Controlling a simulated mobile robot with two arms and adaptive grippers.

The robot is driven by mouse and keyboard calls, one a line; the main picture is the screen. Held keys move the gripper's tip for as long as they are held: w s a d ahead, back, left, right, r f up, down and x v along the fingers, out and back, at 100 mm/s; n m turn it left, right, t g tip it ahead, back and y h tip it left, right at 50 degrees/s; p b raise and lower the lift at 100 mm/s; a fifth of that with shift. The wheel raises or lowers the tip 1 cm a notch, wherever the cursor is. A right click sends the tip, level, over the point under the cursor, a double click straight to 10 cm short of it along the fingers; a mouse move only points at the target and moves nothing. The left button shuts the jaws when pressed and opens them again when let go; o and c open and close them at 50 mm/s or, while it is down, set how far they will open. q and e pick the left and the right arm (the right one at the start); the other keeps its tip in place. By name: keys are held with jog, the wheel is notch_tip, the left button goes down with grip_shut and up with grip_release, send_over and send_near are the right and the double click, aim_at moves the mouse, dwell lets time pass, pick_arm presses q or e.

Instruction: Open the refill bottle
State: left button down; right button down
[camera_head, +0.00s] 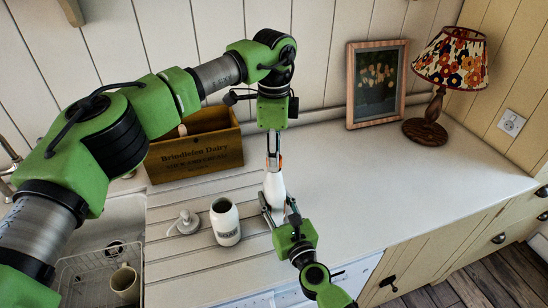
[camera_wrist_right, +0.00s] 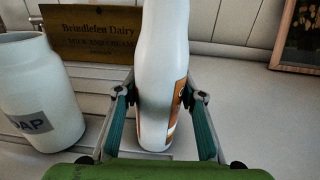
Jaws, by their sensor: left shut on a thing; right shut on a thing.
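The refill bottle (camera_head: 273,187) is white with an orange label and stands upright on the counter; it also shows in the right wrist view (camera_wrist_right: 160,60), where its top is out of frame. My right gripper (camera_head: 278,208) is shut on the bottle's lower body from the front. My left gripper (camera_head: 273,156) comes down from above and is shut at the bottle's top. The left fingers cover the cap, so I cannot tell whether it is loose.
A white soap jar (camera_head: 225,222) without a lid stands left of the bottle, beside a pump head (camera_head: 185,222). A wooden dairy crate (camera_head: 195,158) stands behind. A framed picture (camera_head: 377,85) and a lamp (camera_head: 428,130) are at the back right. The counter's right part is clear.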

pick_arm(q)
jog(key=shift+r, duration=0.4)
jog(key=shift+r, duration=2)
pick_arm(e)
jog(key=c, duration=1.3)
grip_release()
jog(key=shift+o, duration=0.2)
